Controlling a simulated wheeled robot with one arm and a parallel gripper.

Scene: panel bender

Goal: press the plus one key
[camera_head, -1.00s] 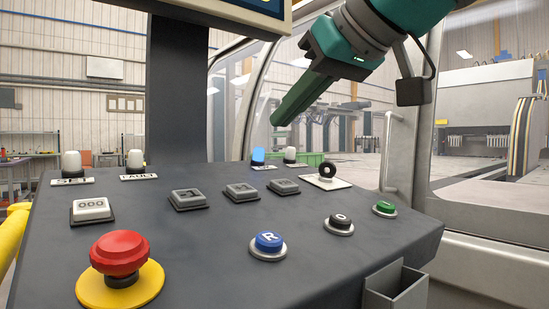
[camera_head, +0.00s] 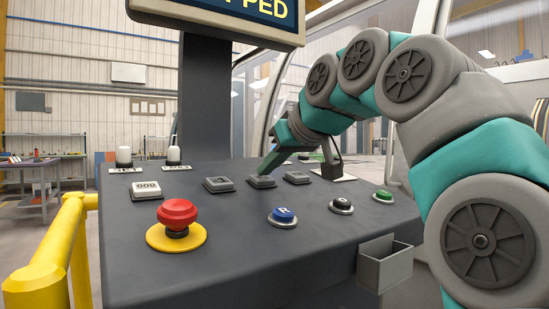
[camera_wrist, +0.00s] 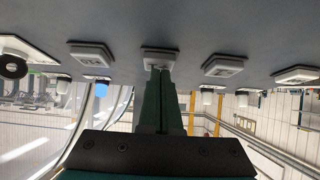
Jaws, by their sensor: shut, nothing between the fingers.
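A row of three grey keys sits on the dark sloping console (camera_head: 130,255): a left key (camera_head: 218,185), a middle key (camera_head: 262,182) and a right key (camera_head: 297,178). Their markings are too small to read, so I cannot tell which is plus one. My gripper (camera_head: 264,172) is shut and empty, its tips pointing down at the middle key. In the wrist view the tips (camera_wrist: 160,72) overlap the edge of the middle key (camera_wrist: 160,53). I cannot tell whether they touch it or hover just above.
A counter block reading 000 (camera_head: 146,190) and a red emergency button (camera_head: 177,216) are at the left. Blue (camera_head: 283,215), black (camera_head: 341,206) and green (camera_head: 382,197) buttons line the front. A screen (camera_head: 240,12) stands above; a grey bin (camera_head: 385,265) hangs at front right.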

